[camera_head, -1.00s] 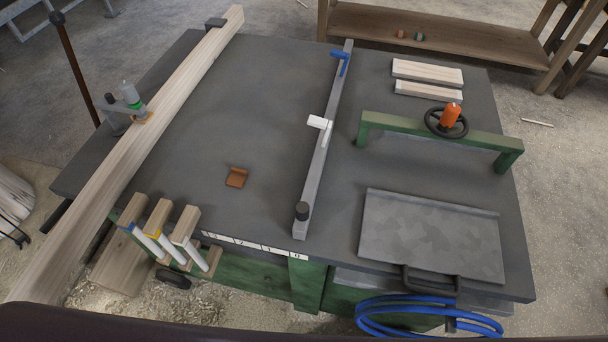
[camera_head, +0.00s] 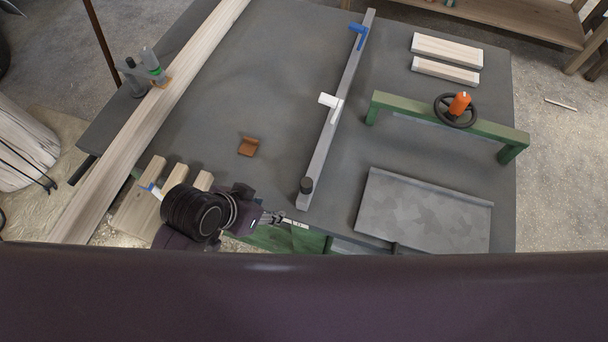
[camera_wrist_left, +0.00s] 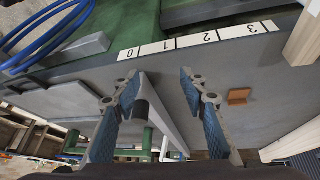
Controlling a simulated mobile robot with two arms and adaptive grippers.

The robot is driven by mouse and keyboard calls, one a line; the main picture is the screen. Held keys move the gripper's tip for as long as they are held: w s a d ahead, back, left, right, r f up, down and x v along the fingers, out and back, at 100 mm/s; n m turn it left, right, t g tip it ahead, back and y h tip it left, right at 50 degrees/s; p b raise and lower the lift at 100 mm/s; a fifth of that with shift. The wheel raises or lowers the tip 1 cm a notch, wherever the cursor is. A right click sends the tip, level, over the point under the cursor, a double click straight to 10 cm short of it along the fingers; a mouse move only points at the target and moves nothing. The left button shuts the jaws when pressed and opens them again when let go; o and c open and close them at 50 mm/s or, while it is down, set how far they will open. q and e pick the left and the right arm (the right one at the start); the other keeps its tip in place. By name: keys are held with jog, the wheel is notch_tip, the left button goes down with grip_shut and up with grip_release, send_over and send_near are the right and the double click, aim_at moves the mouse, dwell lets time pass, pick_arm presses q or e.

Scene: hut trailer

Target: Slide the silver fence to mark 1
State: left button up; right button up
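The silver fence (camera_head: 328,134) is a long grey bar lying across the dark table top, with a black knob (camera_head: 306,186) at its near end. My left gripper (camera_head: 287,220) is at the table's front edge, just short of that near end. In the left wrist view the gripper (camera_wrist_left: 159,74) is open, and the fence (camera_wrist_left: 165,120) shows between its fingers; I see no contact. The fence's near end is by the 0 and 1 labels. My right gripper is out of view.
A white block (camera_head: 330,101) and a blue clamp (camera_head: 358,33) are on the fence. A brown piece (camera_head: 249,146) lies left of it. A green frame (camera_head: 480,129) and a grey plate (camera_head: 425,215) stand right. A long wooden board (camera_head: 150,120) lies left.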

pick_arm(q)
jog(key=w+d+r+m+h, duration=0.2)
jog(key=d+r+m, duration=0.3)
jog(key=d, duration=0.4)
notch_tip(320, 180, up, 2)
jog(key=m+g+y, duration=0.1)
jog(key=m+g, duration=0.5)
jog(key=m, duration=0.4)
send_over(306, 182)
jog(key=a, duration=0.3)
jog(key=x, duration=0.2)
jog(key=p+x, duration=0.1)
jog(key=x, duration=0.1)
jog(key=w+p+x, duration=0.1)
jog(key=x, duration=0.1)
jog(key=shift+d+f, duration=0.4)
jog(key=shift+f, duration=0.4)
jog(key=shift+s, duration=0.1)
grip_shut()
